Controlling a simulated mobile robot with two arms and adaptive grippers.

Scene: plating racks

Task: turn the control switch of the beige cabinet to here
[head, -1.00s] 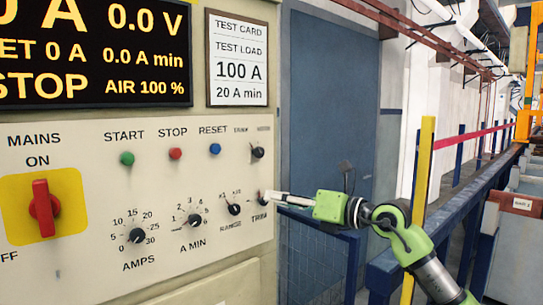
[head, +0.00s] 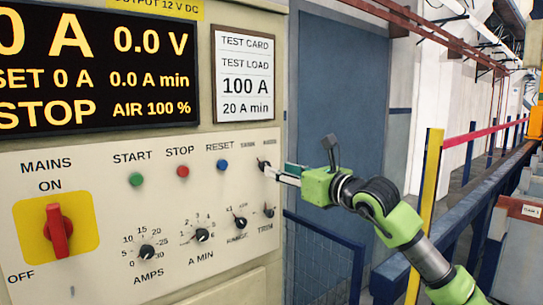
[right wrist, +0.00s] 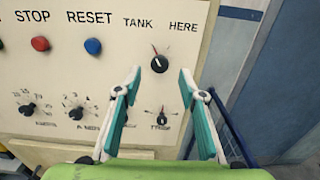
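The beige cabinet (head: 120,222) fills the left of the head view. Its control switch is a small black knob (right wrist: 159,63) at the panel's upper right, below the labels TANK and HERE. In the right wrist view its pointer leans up and left, toward TANK. In the head view the knob (head: 263,164) is partly covered by my fingertips. My right gripper (head: 278,173) is in front of it. In the right wrist view the right gripper (right wrist: 159,76) is open, its teal-padded fingers apart on either side below the knob, nothing between them. My left gripper is not in view.
The TRIM knob (right wrist: 161,118) is just below the control switch, between my fingers in the wrist view. RESET (head: 222,165) and STOP (head: 183,171) buttons and the red MAINS switch (head: 58,232) are to the left. A yellow post (head: 424,205) stands right of the cabinet.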

